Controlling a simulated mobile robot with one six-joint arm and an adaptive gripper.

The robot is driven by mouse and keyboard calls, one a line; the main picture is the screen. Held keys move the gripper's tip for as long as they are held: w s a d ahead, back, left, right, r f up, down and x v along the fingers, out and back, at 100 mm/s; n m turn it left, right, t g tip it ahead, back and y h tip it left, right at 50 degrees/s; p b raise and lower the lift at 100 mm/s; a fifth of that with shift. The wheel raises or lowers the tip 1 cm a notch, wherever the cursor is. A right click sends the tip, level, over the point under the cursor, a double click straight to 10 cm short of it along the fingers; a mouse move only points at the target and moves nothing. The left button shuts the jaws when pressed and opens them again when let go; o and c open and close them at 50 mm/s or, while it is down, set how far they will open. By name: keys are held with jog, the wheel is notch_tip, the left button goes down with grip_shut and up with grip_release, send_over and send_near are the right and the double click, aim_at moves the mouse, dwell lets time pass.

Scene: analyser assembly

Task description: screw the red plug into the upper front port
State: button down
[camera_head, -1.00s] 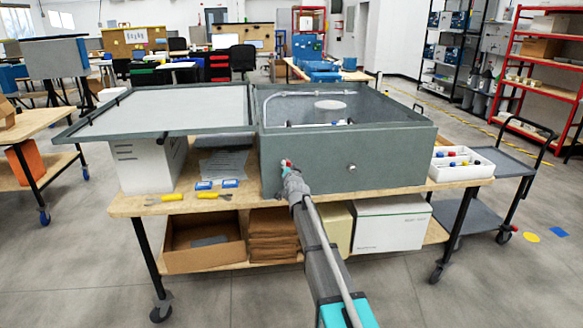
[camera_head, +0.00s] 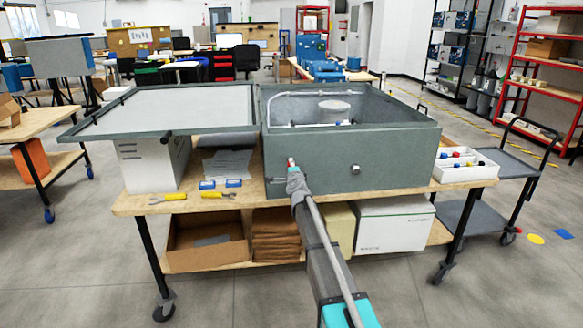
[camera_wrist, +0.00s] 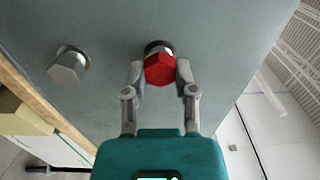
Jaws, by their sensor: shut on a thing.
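The red plug (camera_wrist: 160,69) has a hexagonal head and sits between the two fingers of my gripper (camera_wrist: 160,78) in the wrist view. The gripper is shut on it. Directly behind the plug is a dark round port with a metal rim (camera_wrist: 157,46) in the grey front wall. The plug hides most of this port, and I cannot tell whether its thread is engaged.
A silver hex fitting (camera_wrist: 69,64) sticks out of the same wall; it also shows in the head view (camera_head: 355,169). A white bin (camera_head: 465,172) with coloured plugs stands at the right. Yellow-handled tools (camera_head: 168,197) lie left on the wooden bench (camera_head: 135,205).

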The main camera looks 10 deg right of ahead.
jog(key=m, duration=1.2)
jog(key=shift+m, duration=0.4)
jog(key=c, duration=0.5)
grip_release()
jog(key=shift+c, duration=0.2)
jog(key=n, duration=2.4)
jog(key=shift+n+y, duration=0.3)
jog(key=shift+y, duration=0.1)
